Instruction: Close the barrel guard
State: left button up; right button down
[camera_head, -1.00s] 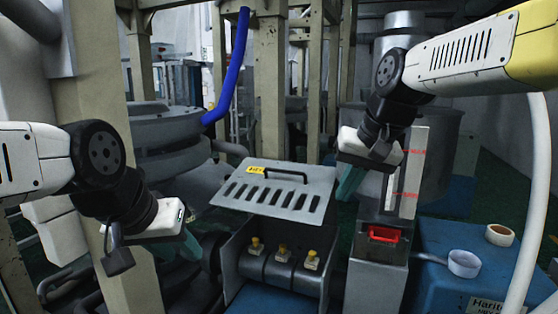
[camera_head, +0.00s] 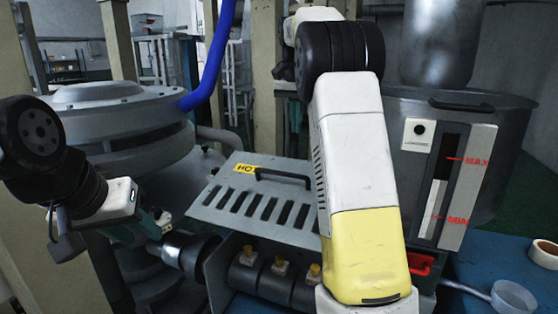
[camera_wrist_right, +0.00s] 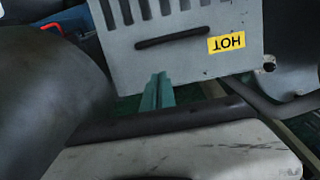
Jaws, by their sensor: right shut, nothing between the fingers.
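The barrel guard (camera_head: 257,203) is a grey slotted plate with a dark handle (camera_head: 284,178) and a yellow HOT label (camera_head: 245,169). It stands raised and tilted above the barrel (camera_head: 275,282), whose yellow-topped fittings are uncovered. My right arm covers the guard's right part in the head view, and I cannot make out its fingertips there. In the right wrist view, my right gripper (camera_wrist_right: 158,92) has its green fingers together and empty, near the guard (camera_wrist_right: 186,62) on its handle side (camera_wrist_right: 172,38). My left gripper (camera_head: 148,226) is left of the guard; its finger opening is unclear.
A large grey tank (camera_head: 490,190) with a MAX/MIN gauge stands at the right. A blue surface (camera_head: 475,262) carries a tape roll (camera_head: 545,252) and a clear cup (camera_head: 513,297). A round grey machine (camera_head: 105,120) and a blue hose (camera_head: 212,60) are at the left.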

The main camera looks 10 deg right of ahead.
jog(key=f, duration=1)
jog(key=shift+s+a+f, duration=0.2)
jog(key=shift+s, duration=0.15)
jog(key=shift+s+a+f, duration=0.2)
jog(key=shift+s+f, duration=0.1)
jog(key=shift+f, duration=0.25)
